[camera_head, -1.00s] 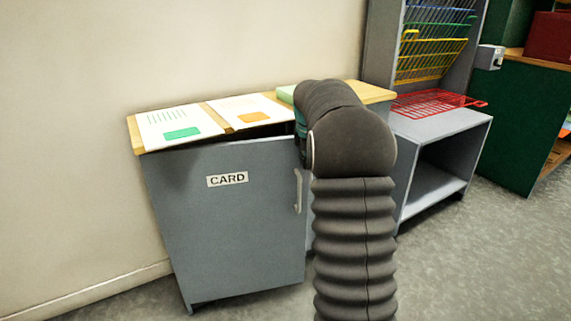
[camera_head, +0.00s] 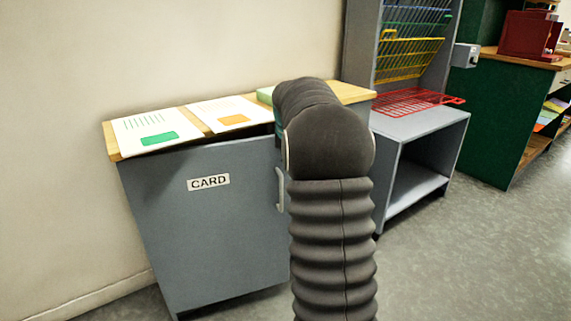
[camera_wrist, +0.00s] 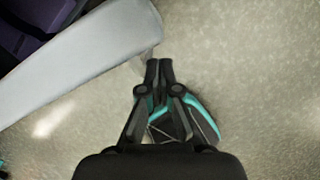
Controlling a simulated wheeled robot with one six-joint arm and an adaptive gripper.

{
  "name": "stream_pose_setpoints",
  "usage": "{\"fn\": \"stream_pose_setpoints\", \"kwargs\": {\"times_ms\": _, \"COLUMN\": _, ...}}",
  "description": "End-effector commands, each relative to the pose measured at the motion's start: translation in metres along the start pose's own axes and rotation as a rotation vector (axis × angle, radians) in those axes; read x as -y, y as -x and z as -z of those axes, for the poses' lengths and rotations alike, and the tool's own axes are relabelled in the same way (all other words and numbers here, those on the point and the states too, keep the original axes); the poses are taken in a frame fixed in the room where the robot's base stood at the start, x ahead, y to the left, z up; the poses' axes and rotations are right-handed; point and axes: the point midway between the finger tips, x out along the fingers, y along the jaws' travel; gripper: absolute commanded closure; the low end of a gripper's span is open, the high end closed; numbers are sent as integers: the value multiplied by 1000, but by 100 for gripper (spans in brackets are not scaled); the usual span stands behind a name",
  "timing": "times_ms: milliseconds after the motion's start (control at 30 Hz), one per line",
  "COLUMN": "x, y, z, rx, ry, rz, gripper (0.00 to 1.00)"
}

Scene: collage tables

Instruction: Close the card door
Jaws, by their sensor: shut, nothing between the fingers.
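The card door (camera_head: 205,235) is a grey panel with a white CARD label and a pale handle (camera_head: 281,190) near its right edge. It stands ajar in the camera_head view, with a dark gap beneath the worktop. The camera_wrist view shows a pale grey panel (camera_wrist: 85,50), apparently this door from above. My gripper (camera_wrist: 159,68) is shut and empty, its fingertips close to the panel's right end; I cannot tell if they touch. My arm hides the gripper in the camera_head view.
The wooden worktop (camera_head: 112,140) bears papers and a green item. To the right stand a grey open-shelf unit (camera_head: 435,130) with coloured wire racks and a green cabinet (camera_head: 490,135). Bare floor (camera_head: 450,260) lies in front, and a wall (camera_head: 60,60) is at left.

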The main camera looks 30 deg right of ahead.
Motion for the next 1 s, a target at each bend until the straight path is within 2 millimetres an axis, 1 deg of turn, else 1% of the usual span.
{"fn": "stream_pose_setpoints", "kwargs": {"times_ms": 67, "x": 4, "y": 1, "z": 11, "rx": 1, "ry": 0, "rz": 0, "gripper": 100}}
{"fn": "stream_pose_setpoints", "kwargs": {"times_ms": 100, "x": 6, "y": 6, "z": 15, "rx": 3, "ry": 0, "rz": -1, "gripper": 100}}
{"fn": "stream_pose_setpoints", "kwargs": {"times_ms": 133, "x": 6, "y": 16, "z": 12, "rx": 5, "ry": -1, "rz": -1, "gripper": 100}}
{"fn": "stream_pose_setpoints", "kwargs": {"times_ms": 300, "x": 5, "y": 52, "z": 12, "rx": 4, "ry": 6, "rz": -2, "gripper": 100}}
{"fn": "stream_pose_setpoints", "kwargs": {"times_ms": 500, "x": 6, "y": 85, "z": 11, "rx": 3, "ry": 9, "rz": -3, "gripper": 100}}
{"fn": "stream_pose_setpoints", "kwargs": {"times_ms": 667, "x": 8, "y": 99, "z": 11, "rx": 1, "ry": 8, "rz": -2, "gripper": 100}}
{"fn": "stream_pose_setpoints", "kwargs": {"times_ms": 767, "x": 13, "y": 98, "z": 12, "rx": 1, "ry": 2, "rz": -1, "gripper": 100}}
{"fn": "stream_pose_setpoints", "kwargs": {"times_ms": 867, "x": 26, "y": 100, "z": 15, "rx": 23, "ry": -20, "rz": 1, "gripper": 100}}
{"fn": "stream_pose_setpoints", "kwargs": {"times_ms": 933, "x": 39, "y": 103, "z": 22, "rx": 46, "ry": -41, "rz": 2, "gripper": 100}}
{"fn": "stream_pose_setpoints", "kwargs": {"times_ms": 1000, "x": 50, "y": 106, "z": 33, "rx": 64, "ry": -67, "rz": -12, "gripper": 100}}
